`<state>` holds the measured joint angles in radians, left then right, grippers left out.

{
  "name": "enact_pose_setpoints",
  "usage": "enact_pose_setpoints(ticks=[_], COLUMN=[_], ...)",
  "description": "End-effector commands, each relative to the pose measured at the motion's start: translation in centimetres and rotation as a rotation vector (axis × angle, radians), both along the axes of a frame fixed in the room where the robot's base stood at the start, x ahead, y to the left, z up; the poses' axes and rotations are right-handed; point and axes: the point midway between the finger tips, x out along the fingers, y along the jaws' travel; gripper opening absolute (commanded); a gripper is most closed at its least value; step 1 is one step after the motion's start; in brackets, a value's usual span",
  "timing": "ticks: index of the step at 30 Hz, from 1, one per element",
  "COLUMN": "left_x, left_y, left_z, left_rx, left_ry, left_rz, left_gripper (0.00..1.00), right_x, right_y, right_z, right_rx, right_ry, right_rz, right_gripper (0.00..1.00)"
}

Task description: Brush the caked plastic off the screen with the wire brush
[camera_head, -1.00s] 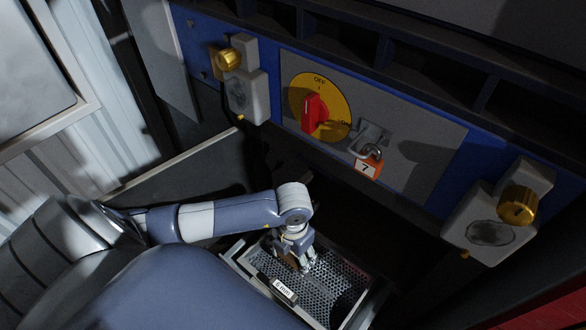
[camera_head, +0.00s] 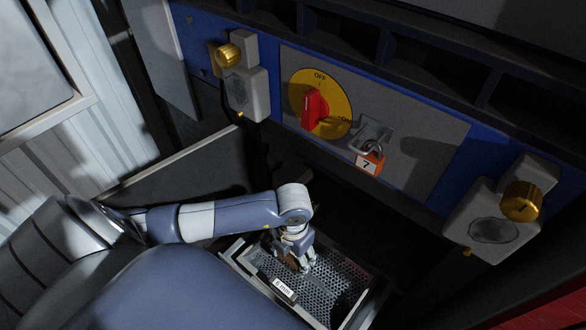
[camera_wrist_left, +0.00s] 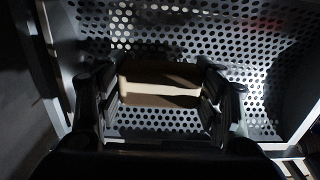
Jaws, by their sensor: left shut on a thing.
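The screen (camera_head: 335,292) is a perforated metal sheet in a light metal frame, low in the head view, with a small "6 mm" label on its near side. It also fills much of the left wrist view (camera_wrist_left: 180,22). My left gripper (camera_head: 303,266) is over the screen's upper left part. In the wrist view the left gripper (camera_wrist_left: 162,95) is shut on a brown block, seemingly the wire brush (camera_wrist_left: 160,88), between its fingers. The brush's bristles are hidden, and I cannot tell whether they touch the screen. I cannot make out caked plastic clearly. My right gripper is not in view.
Behind the screen stands a blue and grey panel with a red and yellow rotary switch (camera_head: 314,108) and an orange padlock (camera_head: 369,162) marked 7. Brass knobs (camera_head: 521,201) on grey blocks flank it. A dark opening lies between the panel and the screen.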

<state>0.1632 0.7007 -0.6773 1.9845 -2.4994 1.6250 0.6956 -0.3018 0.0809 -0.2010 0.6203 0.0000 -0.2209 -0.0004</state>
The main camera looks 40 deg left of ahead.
Motion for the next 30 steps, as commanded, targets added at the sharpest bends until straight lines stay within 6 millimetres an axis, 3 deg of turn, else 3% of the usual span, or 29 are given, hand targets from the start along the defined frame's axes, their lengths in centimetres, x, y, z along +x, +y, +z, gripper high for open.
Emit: enact_pose_setpoints(ticks=[19, 30], left_x=[0.0, -0.2], left_y=[-0.2, -3.1], left_z=[-1.0, -0.8], left_rx=[0.000, -0.002], left_ry=[-0.001, -0.001], left_rz=[0.000, -0.001], left_gripper=[0.43, 0.43], right_x=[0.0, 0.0], right_y=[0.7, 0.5], right_z=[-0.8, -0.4], right_rx=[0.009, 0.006], right_ry=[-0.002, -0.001], right_rz=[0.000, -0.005], right_gripper=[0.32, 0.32])
